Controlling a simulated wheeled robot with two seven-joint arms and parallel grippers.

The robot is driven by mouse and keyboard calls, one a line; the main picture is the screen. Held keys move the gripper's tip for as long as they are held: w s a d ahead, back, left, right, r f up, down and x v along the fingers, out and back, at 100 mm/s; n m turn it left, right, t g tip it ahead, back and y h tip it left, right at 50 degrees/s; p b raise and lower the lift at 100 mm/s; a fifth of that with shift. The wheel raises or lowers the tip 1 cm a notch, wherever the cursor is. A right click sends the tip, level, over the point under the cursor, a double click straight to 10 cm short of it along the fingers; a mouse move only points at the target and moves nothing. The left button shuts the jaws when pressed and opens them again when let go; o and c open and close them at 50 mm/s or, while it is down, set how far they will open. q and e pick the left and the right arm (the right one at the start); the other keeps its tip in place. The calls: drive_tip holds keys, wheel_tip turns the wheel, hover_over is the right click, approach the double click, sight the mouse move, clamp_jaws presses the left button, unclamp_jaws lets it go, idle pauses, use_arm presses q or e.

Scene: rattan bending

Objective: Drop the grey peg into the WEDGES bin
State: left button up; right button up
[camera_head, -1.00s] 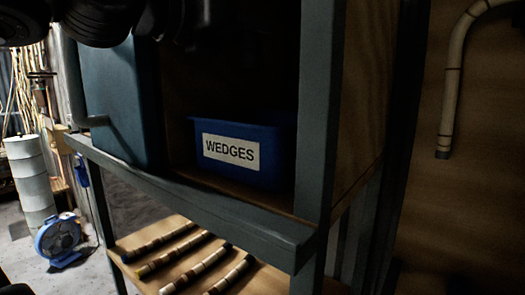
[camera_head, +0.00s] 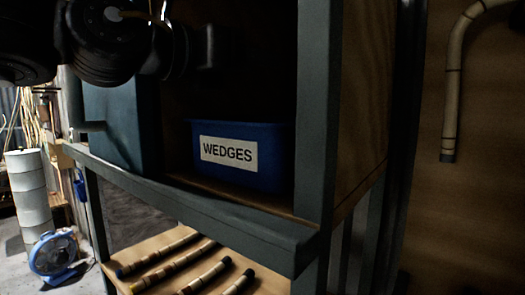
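The blue WEDGES bin (camera_head: 270,165) stands on the cabinet's upper shelf, with a white label on its front. Its inside is dark and I cannot see what it holds. My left arm comes in from the upper left, dark and in shadow. My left gripper (camera_head: 208,45) is in front of the dark cabinet opening, above and to the left of the bin in the picture. Its fingers are too dark to tell open from shut. I cannot make out a grey peg. My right gripper is not in view.
The cabinet's blue-grey door (camera_head: 122,130) stands at the left of the opening. The frame post (camera_head: 315,110) bounds the right side, and the shelf's front rail (camera_head: 200,205) runs below the bin. Several rattan poles (camera_head: 205,277) lie on the lower shelf. A blue fan (camera_head: 54,255) stands on the floor.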

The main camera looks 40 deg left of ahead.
use_arm(q)
drive_tip(key=s+a+b, duration=0.1)
drive_tip(key=s+b, duration=0.3)
drive_tip(key=s, duration=0.6)
drive_tip(key=shift+s+a+b, duration=0.3)
drive_tip(key=shift+s+b, duration=0.05)
drive_tip(key=shift+b, duration=0.05)
